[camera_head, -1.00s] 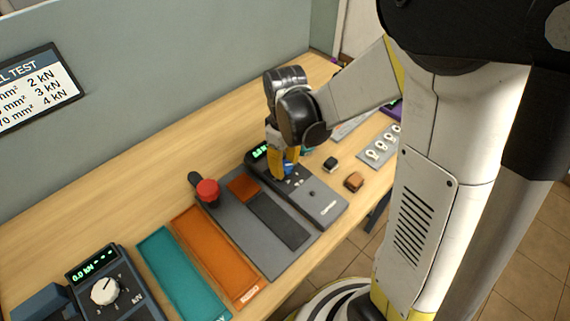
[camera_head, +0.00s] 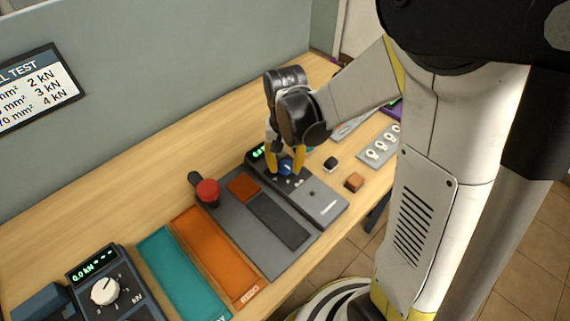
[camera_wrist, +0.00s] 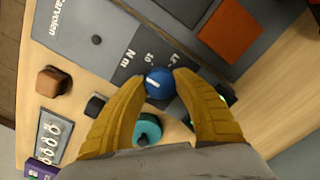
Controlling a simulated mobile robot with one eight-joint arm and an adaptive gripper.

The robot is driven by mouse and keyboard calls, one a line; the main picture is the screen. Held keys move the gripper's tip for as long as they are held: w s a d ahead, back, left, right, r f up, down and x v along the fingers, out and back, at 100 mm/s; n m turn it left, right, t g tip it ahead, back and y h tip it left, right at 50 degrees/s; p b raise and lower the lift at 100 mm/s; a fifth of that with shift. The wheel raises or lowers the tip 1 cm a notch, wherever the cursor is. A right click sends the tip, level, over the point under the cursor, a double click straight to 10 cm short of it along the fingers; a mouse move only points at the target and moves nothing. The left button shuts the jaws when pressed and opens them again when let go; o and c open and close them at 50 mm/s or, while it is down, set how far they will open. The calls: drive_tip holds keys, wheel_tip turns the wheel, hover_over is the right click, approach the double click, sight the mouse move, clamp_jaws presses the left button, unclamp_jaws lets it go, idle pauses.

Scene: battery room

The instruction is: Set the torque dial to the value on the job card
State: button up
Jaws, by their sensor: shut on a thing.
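The torque dial (camera_head: 286,168) is a round blue knob with a pale mark, on a dark grey unit (camera_head: 325,207). The wrist view shows the dial (camera_wrist: 159,83) beside a printed scale with "N m"; finger and angle keep me from reading its setting. My gripper (camera_head: 286,163) points down with its yellow fingers on either side of the dial. In the wrist view both fingertips (camera_wrist: 161,80) close on it. The unit's green display (camera_head: 258,152) is partly hidden and unreadable. I cannot make out a job card.
A brown block (camera_head: 354,182), black block (camera_head: 330,164) and grey strip (camera_head: 378,149) lie right. A kN chart (camera_head: 40,86) hangs behind.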

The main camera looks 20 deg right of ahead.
sight(285, 165)
drive_tip(key=m, duration=0.5)
drive_tip(key=shift+m, duration=0.3)
idle(0.4)
drive_tip(key=o, duration=1.2)
drive_tip(key=shift+c, duration=0.2)
drive_tip(key=shift+r, duration=0.1)
wheel_tip(285, 165, up, 12)
